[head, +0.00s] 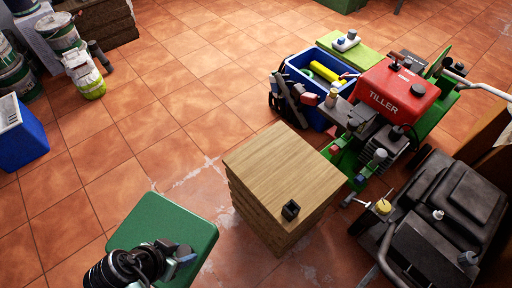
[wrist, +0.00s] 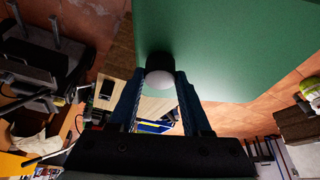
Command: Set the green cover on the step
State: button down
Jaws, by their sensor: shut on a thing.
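The green cover (head: 175,220) is a flat green panel with rounded corners, at the bottom left of the head view. It fills the upper part of the wrist view (wrist: 240,50). My gripper (head: 180,256) is shut on its dark knob with a pale end (wrist: 160,75), between the two blue fingers (wrist: 160,90). The cover is held clear of the wooden block, to its left. The wooden block (head: 275,165), which looks like the step, stands on the floor at the middle, with a flat pale top. A small black object (head: 290,210) lies near its front edge.
A red tiller (head: 397,95) and dark machinery (head: 440,210) stand right of the block. A blue crate (head: 313,80) with yellow and green items is behind it. Paint tins (head: 85,75) and a blue bin (head: 20,135) are at left. Tiled floor (head: 160,110) between is clear.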

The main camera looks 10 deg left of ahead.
aim_at(284, 169)
jog(key=i+l, duration=0.6)
jog(key=l, duration=0.15)
jog(key=i+l, duration=0.55)
jog(key=l, duration=0.2)
